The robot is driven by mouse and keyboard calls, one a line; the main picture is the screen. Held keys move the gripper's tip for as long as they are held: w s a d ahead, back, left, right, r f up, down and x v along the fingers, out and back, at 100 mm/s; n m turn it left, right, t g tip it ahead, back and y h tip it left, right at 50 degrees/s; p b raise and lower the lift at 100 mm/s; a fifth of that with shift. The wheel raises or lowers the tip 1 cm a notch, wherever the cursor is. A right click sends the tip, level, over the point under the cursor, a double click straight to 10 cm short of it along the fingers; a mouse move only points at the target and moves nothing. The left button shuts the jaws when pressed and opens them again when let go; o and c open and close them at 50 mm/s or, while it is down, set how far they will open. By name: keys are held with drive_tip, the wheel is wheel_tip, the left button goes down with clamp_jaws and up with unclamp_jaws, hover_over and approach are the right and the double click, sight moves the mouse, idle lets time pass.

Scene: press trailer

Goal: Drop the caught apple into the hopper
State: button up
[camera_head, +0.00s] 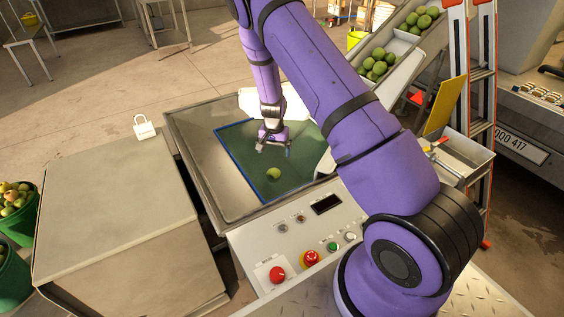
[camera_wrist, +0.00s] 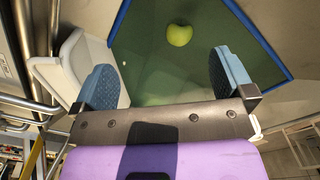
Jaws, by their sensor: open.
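A yellow-green apple (camera_head: 273,174) lies against the green, blue-edged area (camera_head: 246,150) of the metal hopper (camera_head: 195,150). The wrist view shows the apple (camera_wrist: 179,35) beyond my fingertips, in line with the gap between them and touching neither. My gripper (camera_head: 274,150) points down over the green area with its fingers apart and nothing between them. Its blue pads (camera_wrist: 165,62) show widely spread in the wrist view. How deep the apple lies is hard to tell.
A control panel (camera_head: 300,235) with red, green and white buttons stands in front. A chute of green apples (camera_head: 380,62) and a ladder (camera_head: 482,100) stand at right.

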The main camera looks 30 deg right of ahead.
drive_tip(key=shift+r, duration=1.8)
drive_tip(key=shift+r, duration=0.1)
drive_tip(key=s+a+r+n+t+y, duration=0.15)
drive_tip(key=s+r, duration=0.25)
drive_tip(key=r, duration=0.6)
drive_tip(key=s+a+r+n, duration=0.1)
drive_tip(key=s+a+r, duration=0.25)
drive_tip(key=r, duration=0.65)
drive_tip(key=s+a+r+n+t+y, duration=0.15)
drive_tip(key=s+r, duration=0.25)
drive_tip(key=r, duration=0.6)
drive_tip(key=s+a+r+n+h, duration=0.1)
drive_tip(key=s+r, duration=0.3)
drive_tip(key=s, duration=0.4)
drive_tip(key=s+a+r+n+t+h, duration=0.1)
drive_tip(key=s+r+n, duration=0.1)
drive_tip(key=s, duration=0.7)
drive_tip(key=s+a+r+n+t+h, duration=0.1)
drive_tip(key=s+r+n, duration=0.1)
drive_tip(key=s+r, duration=0.3)
drive_tip(key=s, duration=0.4)
drive_tip(key=shift+r, duration=0.35)
